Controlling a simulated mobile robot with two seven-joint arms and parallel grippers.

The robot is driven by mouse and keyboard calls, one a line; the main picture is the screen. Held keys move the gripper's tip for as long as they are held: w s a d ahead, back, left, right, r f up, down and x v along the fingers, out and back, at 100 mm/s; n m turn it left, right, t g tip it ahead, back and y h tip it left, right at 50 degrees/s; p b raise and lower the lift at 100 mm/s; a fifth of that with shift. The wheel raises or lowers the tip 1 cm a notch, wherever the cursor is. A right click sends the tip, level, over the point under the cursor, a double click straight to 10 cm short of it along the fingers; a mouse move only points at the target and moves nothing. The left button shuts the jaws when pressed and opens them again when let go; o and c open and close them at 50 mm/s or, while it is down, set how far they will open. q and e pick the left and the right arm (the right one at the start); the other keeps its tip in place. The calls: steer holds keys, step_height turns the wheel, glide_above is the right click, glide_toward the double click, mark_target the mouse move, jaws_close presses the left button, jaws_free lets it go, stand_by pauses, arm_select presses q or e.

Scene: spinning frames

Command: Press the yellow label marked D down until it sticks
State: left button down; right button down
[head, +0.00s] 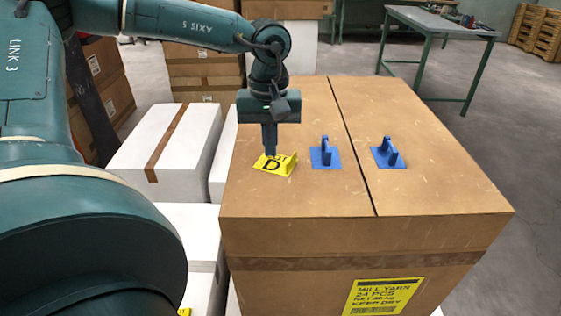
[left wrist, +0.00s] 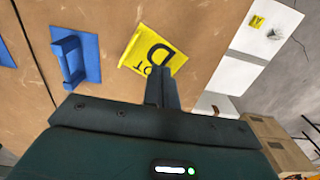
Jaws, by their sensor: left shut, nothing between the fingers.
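The yellow label marked D (head: 273,167) lies on top of the large brown carton (head: 290,195), left of the seam. Its right side looks lifted or curled off the cardboard. It also shows in the left wrist view (left wrist: 138,47), partly behind my fingers. My left gripper (head: 270,153) points down with its fingers shut and empty, the tips at the label's far edge. I cannot tell whether they touch it. The fingers also show in the left wrist view (left wrist: 161,72). My right gripper is not in view.
Two blue handles on square plates, one nearer (head: 325,163) and one farther right (head: 389,163), stand on the carton right of the label. White boxes (head: 165,150) stand to the left. A green-legged table (head: 440,22) is at the back right. The carton's near top is clear.

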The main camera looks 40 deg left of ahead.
arm_select(q)
steer(key=shift+f, duration=0.1)
steer(key=shift+f+b, duration=0.8)
steer(key=shift+r, duration=0.1)
step_height(320, 180, up, 8)
steer(key=p, duration=0.5)
stand_by(1.0)
